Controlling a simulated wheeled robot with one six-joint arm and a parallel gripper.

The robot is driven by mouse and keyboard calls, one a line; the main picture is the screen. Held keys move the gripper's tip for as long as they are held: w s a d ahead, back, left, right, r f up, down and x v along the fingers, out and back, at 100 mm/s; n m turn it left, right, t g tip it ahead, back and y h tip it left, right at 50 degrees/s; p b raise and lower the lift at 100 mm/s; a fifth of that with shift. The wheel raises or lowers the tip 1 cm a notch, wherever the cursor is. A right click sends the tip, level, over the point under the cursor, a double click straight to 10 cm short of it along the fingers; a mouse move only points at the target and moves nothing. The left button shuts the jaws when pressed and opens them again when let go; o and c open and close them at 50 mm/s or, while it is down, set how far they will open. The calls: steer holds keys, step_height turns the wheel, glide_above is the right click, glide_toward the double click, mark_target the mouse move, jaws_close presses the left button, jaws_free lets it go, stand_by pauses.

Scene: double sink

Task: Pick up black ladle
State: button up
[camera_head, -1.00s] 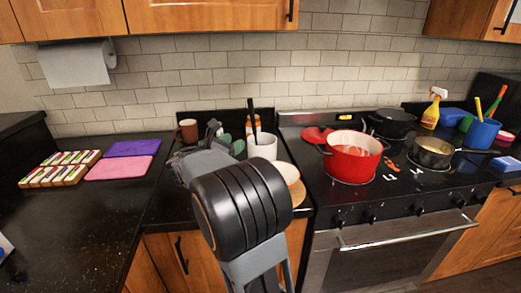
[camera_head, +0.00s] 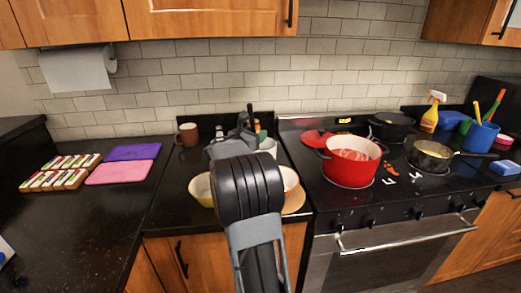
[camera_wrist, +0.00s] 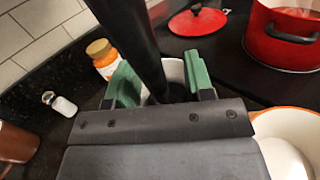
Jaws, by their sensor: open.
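The black ladle's handle (camera_wrist: 138,40) rises from a pale utensil crock (camera_wrist: 174,70). In the wrist view the handle runs between the two green finger pads of my gripper (camera_wrist: 161,80), which is open around it. I cannot tell whether either pad touches it. In the head view the handle's tip (camera_head: 250,107) shows just above my gripper (camera_head: 240,132), and the white crock (camera_head: 269,146) is partly hidden behind my arm. The ladle's lower end is hidden.
A brown mug (camera_head: 187,134) stands at the back.

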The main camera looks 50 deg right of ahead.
steer(key=shift+d, duration=0.55)
steer(key=shift+c, duration=0.3)
jaws_close()
